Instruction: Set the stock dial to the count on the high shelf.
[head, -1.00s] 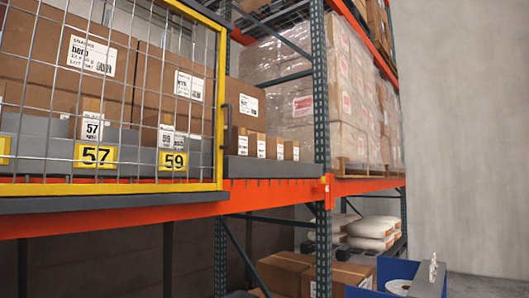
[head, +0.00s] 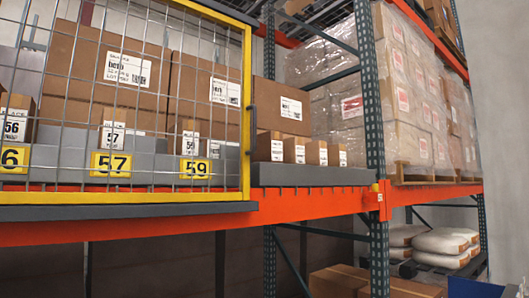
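The high shelf is an orange-beamed rack shelf (head: 300,207) across the middle of the head view. A yellow-framed wire mesh gate (head: 247,110) covers its left part. Behind the mesh stand small cartons marked 56 (head: 17,118), 57 (head: 112,132) and 59 (head: 189,140), with yellow number plates 57 (head: 111,164) and 59 (head: 195,171) below. Right of the gate, several small cartons (head: 294,149) stand in a row on a grey ledge before a larger box (head: 283,106). No stock dial shows. Neither of my grippers is in view.
A green rack upright (head: 372,130) stands right of the small cartons. Wrapped pallet loads (head: 408,90) fill the bay beyond. Below are white sacks (head: 440,244), brown boxes (head: 340,280) and a blue bin edge (head: 475,288). A bare grey wall (head: 503,120) closes the right side.

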